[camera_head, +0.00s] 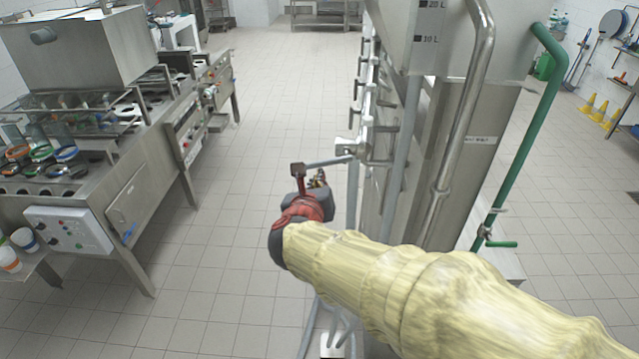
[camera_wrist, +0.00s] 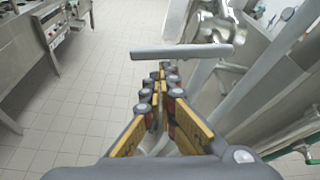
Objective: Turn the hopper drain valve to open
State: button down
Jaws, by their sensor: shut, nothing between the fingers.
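A grey metal lever bar (camera_head: 330,161) reaches left from the valve fittings on the side of the steel hopper unit (camera_head: 440,120). It looks like the drain valve handle, but no label on it is readable. In the wrist view the bar (camera_wrist: 182,52) lies nearly level, just beyond my fingertips. My gripper (camera_wrist: 160,78) is shut and empty, its yellow-and-black fingers together just short of the bar. I cannot tell whether they touch it. In the head view my gripper (camera_head: 319,178) is partly hidden by my wrist. The valve's joint is partly hidden.
Several similar valve fittings (camera_head: 368,88) run along the hopper's side. A bent steel pipe (camera_head: 465,130) and a green pipe (camera_head: 530,120) stand to the right. A cup-filling machine (camera_head: 150,175) stands at the left. The tiled floor (camera_head: 240,130) between is clear.

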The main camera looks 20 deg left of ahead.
aim_at(312, 163)
jog(key=shift+a+r+m+y+b, duration=0.2)
jog(key=shift+r+m+y+b, duration=0.25)
jog(key=shift+b, duration=0.3)
jog(key=shift+s+a+r+m+y+b, duration=0.15)
jog(key=shift+r+m+y+b, duration=0.15)
jog(key=shift+r+m+b, duration=0.4)
jog(key=shift+w+a+r+m+y+b, duration=0.2)
jog(key=shift+m+b, duration=0.25)
jog(key=shift+b, duration=0.5)
jog(key=shift+s+a+r+m+y+b, duration=0.1)
jog(key=shift+s+r+m+y+b, duration=0.2)
jog(key=shift+r+m+b, duration=0.4)
jog(key=shift+w, duration=0.1)
